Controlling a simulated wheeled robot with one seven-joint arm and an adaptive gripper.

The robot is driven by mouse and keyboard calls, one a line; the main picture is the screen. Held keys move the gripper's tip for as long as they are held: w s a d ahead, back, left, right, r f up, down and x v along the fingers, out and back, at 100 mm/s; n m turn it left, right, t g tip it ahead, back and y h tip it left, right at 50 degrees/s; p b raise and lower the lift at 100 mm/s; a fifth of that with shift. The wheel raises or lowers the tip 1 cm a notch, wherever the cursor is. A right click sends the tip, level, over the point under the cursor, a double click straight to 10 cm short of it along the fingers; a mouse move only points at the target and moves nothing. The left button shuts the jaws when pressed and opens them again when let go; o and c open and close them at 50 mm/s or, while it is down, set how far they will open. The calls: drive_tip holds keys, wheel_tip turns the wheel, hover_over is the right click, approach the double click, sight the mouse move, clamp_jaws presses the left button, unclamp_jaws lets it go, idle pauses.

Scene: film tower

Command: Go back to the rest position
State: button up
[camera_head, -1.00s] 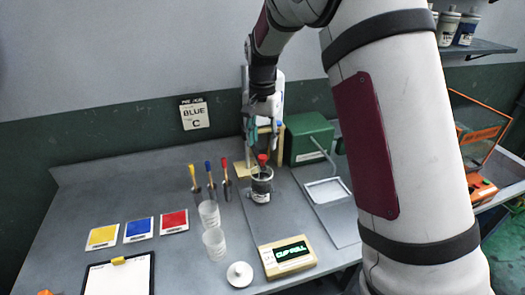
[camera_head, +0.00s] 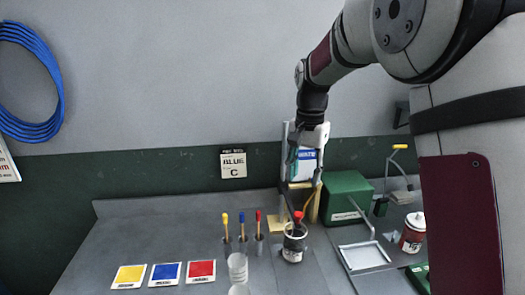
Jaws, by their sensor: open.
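My gripper (camera_head: 304,178) hangs from my arm in front of the back wall, fingers pointing down. Its jaws are open and I see nothing held between them. It is above and slightly right of a dark jar (camera_head: 294,246) with a pale label, which stands on the grey bench. A red-topped tool (camera_head: 298,215) stands up out of the jar. A white device on a wooden stand (camera_head: 313,205) is directly behind my gripper and partly hidden by it.
A green box (camera_head: 346,196) and a framed tray (camera_head: 363,256) are to the right. Yellow, blue (camera_head: 166,273) and red cards, several colour-tipped tools and clear cups (camera_head: 238,268) are to the left. A "BLUE C" sign (camera_head: 233,164) is on the wall. The left rear bench (camera_head: 150,225) is clear.

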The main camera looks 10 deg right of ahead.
drive_tip(key=s+r+n+t, duration=0.1)
drive_tip(key=s+r+n, duration=0.1)
drive_tip(key=s+r, duration=0.5)
drive_tip(key=s+n+t, duration=0.4)
drive_tip(key=s+n, duration=0.2)
drive_tip(key=s, duration=1.7)
drive_tip(key=shift+s+f+n, duration=0.15)
drive_tip(key=shift+f+n, duration=0.15)
drive_tip(key=shift+f, duration=0.1)
